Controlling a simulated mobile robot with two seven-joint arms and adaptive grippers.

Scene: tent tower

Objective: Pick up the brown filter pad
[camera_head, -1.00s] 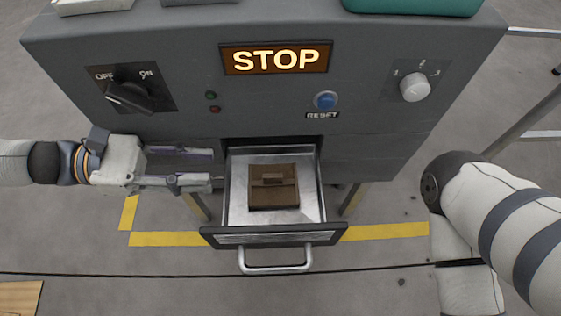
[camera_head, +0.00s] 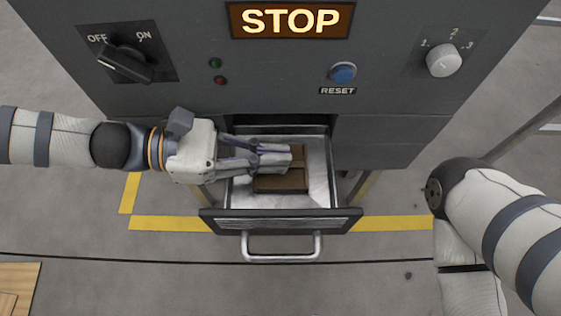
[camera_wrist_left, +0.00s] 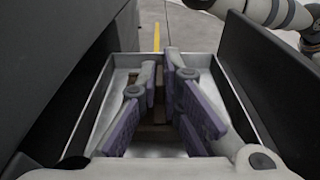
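The brown filter pad (camera_head: 281,184) lies in the open metal drawer, partly covered by my left gripper. A strip of brown (camera_wrist_left: 158,116) shows between the fingers in the left wrist view. My left gripper (camera_head: 280,158) reaches in from the left, over the drawer. Its fingers have drawn together at the tips over the raised middle grip of the pad, and appear closed on that grip. The exact contact is hidden by the fingers. The left gripper's purple finger pads (camera_wrist_left: 167,82) also show in the wrist view. My right gripper is out of view; only its arm shows at the right.
The drawer (camera_head: 325,190) stands out from the dark grey machine (camera_head: 290,95), with a handle (camera_head: 282,257) at its front. A black knob (camera_head: 125,63), a blue reset button (camera_head: 343,72) and a white dial (camera_head: 444,61) sit above. Floor is clear in front.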

